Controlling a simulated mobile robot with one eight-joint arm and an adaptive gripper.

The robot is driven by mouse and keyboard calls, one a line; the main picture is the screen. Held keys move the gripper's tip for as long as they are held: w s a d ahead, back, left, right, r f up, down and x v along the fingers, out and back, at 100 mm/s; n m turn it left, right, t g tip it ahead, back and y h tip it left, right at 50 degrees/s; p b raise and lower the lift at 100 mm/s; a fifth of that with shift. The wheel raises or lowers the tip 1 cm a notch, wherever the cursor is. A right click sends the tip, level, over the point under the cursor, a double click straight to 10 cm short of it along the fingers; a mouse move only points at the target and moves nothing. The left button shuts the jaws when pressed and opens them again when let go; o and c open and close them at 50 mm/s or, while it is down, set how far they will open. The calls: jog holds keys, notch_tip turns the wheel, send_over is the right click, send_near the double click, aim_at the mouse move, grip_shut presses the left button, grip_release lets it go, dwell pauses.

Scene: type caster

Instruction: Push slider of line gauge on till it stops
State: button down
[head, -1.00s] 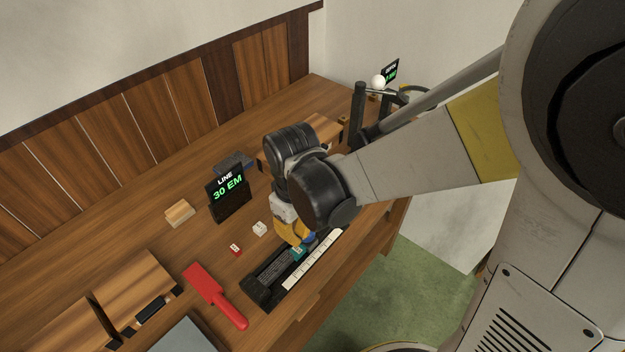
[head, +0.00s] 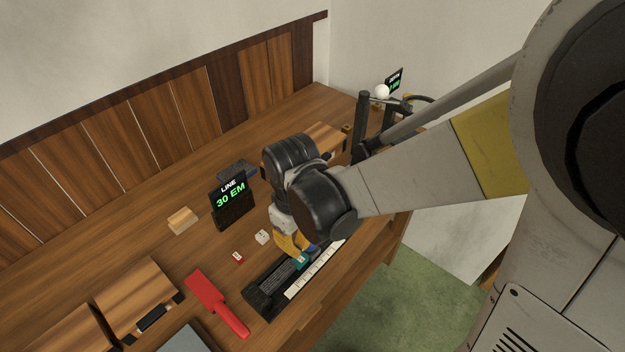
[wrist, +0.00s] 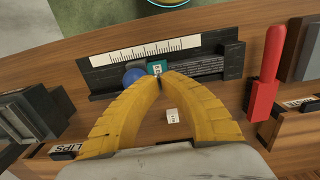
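The line gauge is a long black bar (head: 265,297) with a white ruled scale (head: 315,272) along its side; in the wrist view it lies across the top, with its scale (wrist: 140,49) along the far side. My gripper (wrist: 160,80) has yellow fingers whose tips come together at the slider's near edge. I cannot tell whether they touch it. Nothing shows between the tips.
A sign reading LINE 30 EM (head: 231,200) stands behind the gauge. A white cube (head: 262,237), a red cube (head: 238,257), a red paddle-shaped tool (head: 218,303) and a wooden block (head: 182,220) lie nearby. Wooden cases (head: 138,295) stand at the left. The table edge is close to the gauge.

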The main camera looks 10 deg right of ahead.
jog(key=shift+s+a, duration=0.55)
jog(key=shift+a, duration=0.2)
dwell(0.9)
jog(key=shift+s+a, duration=0.15)
jog(key=shift+a, duration=0.05)
jog(key=shift+s+a, duration=0.25)
jog(key=shift+a, duration=0.1)
dwell(0.5)
dwell(0.8)
notch_tip(320, 180, up, 12)
jog(key=p, duration=0.9)
jog(key=shift+a, duration=0.15)
dwell(0.6)
jog(key=shift+s, duration=0.1)
jog(key=s+d+r+m+t+b, duration=0.1)
jog(key=d+r+m+t+b, duration=0.2)
jog(key=d+m+t+b, duration=0.4)
jog(key=d+b, duration=0.1)
jog(key=d, duration=0.7)
jog(key=shift+s+d, duration=0.15)
jog(key=shift+d, duration=0.2)
